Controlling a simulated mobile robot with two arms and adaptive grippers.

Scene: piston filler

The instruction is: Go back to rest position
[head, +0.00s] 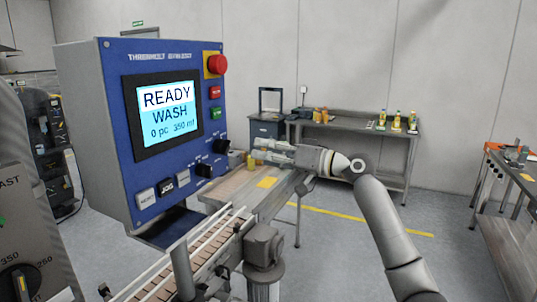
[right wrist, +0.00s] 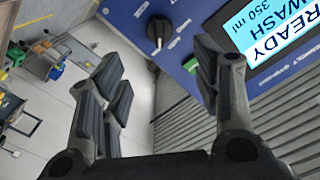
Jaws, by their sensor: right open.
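My right gripper (head: 262,150) reaches in from the right in the head view, just right of the blue control panel (head: 118,100). In the right wrist view its two finger pairs (right wrist: 160,95) stand wide apart with nothing between them. The panel's screen (head: 166,110) reads READY, WASH, 0 pc, 350 ml. A black knob (right wrist: 159,30) on the panel shows beyond the fingers in the right wrist view. Whether a finger touches the panel cannot be told. My left gripper is not in view.
A conveyor (head: 185,262) runs below the panel towards a work table (head: 225,190). A bench (head: 352,127) with several bottles stands at the back wall. Another table (head: 505,205) stands at the far right. The floor between them is open.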

